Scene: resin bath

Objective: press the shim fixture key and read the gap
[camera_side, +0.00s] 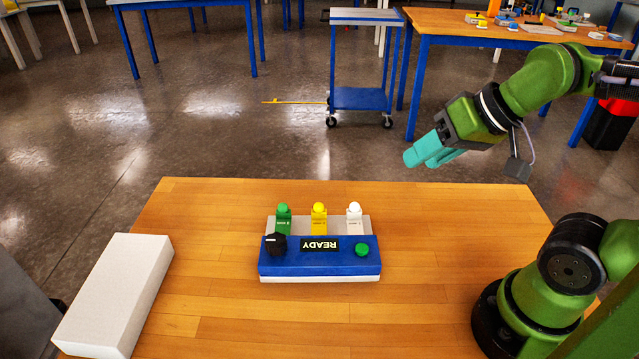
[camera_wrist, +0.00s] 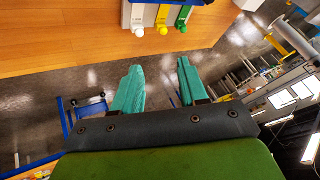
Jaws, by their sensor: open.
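The shim fixture (camera_side: 320,262) is a blue and white box on the wooden table. Its black display reads READY (camera_side: 320,245), upside down in the side view. A green round key (camera_side: 362,249) is on its right and a black knob (camera_side: 275,244) on its left. Behind the box stand a green shim piece (camera_side: 284,218), a yellow one (camera_side: 319,218) and a white one (camera_side: 354,217). They also show at the top of the wrist view, the yellow one (camera_wrist: 161,17) in the middle. My gripper (camera_side: 432,152) has teal fingers, open and empty, above and behind the table's far edge.
A long white block (camera_side: 117,292) lies on the table's left side. The wooden tabletop (camera_side: 430,260) is bare right of the fixture. A blue cart (camera_side: 360,97) and a workbench with small items (camera_side: 500,32) stand behind on the floor.

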